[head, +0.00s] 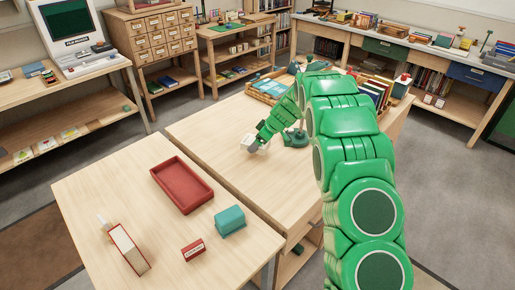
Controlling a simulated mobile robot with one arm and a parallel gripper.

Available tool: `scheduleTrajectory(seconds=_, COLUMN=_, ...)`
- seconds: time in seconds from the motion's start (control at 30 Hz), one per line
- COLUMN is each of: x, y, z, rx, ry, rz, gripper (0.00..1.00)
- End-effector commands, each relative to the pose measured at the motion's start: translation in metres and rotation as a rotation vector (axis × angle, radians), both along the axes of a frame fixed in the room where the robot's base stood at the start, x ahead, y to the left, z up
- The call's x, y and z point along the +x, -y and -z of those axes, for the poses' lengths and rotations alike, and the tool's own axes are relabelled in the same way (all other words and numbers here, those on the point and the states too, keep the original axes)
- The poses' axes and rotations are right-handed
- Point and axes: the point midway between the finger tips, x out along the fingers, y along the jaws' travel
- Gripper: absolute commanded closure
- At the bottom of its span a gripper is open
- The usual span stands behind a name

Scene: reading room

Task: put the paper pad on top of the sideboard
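My gripper (254,143) is a small pale grey end on my green arm, low over the middle wooden table. Its fingers are too small to tell whether they are open, or whether anything pale is between them. I cannot pick out the paper pad for certain. A wooden unit (222,118) with a drawer in its front stands under my arm and may be the sideboard; its left part of the top is bare.
The near table holds a red tray (181,184), a teal box (230,221), a small red box (193,250) and a cream-and-red block (128,250). A blue-filled wooden tray (268,86) and a row of books (377,91) stand beyond my gripper.

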Motion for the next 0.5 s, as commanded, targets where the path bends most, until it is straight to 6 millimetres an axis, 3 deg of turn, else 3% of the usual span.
scheduleTrajectory(seconds=0.27, x=0.007, y=-0.001, z=0.007, rx=0.001, ry=0.002, rz=0.000, gripper=0.50)
scheduleTrajectory(seconds=0.5, x=0.006, y=-0.002, z=0.037, rx=0.001, ry=-0.001, rz=0.000, gripper=0.50)
